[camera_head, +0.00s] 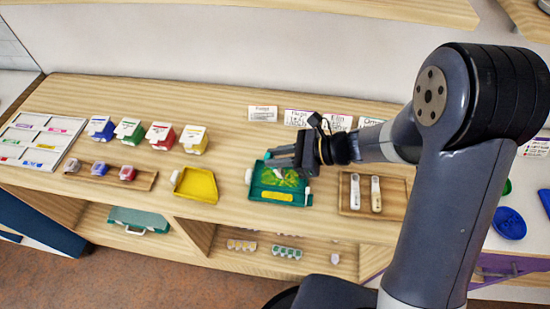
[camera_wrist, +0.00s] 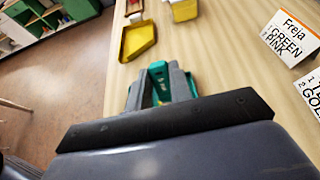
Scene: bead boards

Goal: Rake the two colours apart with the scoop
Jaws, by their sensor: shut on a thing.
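A green tray (camera_head: 254,193) lies on the shelf top in the middle of the head view. It holds a green and yellow-green patch of beads, too small to tell apart, and a yellow strip at its front. My gripper (camera_head: 287,159) is low over the tray's back part and hides some of it. In the wrist view my gripper (camera_wrist: 160,84) is shut on a green upright piece, which looks like the handle of the scoop (camera_wrist: 158,72). The scoop's lower end is hidden, so I cannot tell whether it touches the beads.
A yellow tray (camera_head: 196,200) lies left of the green one. A wooden tray (camera_head: 346,206) with two pale tools stands to the right. Bare wood separates the trays.

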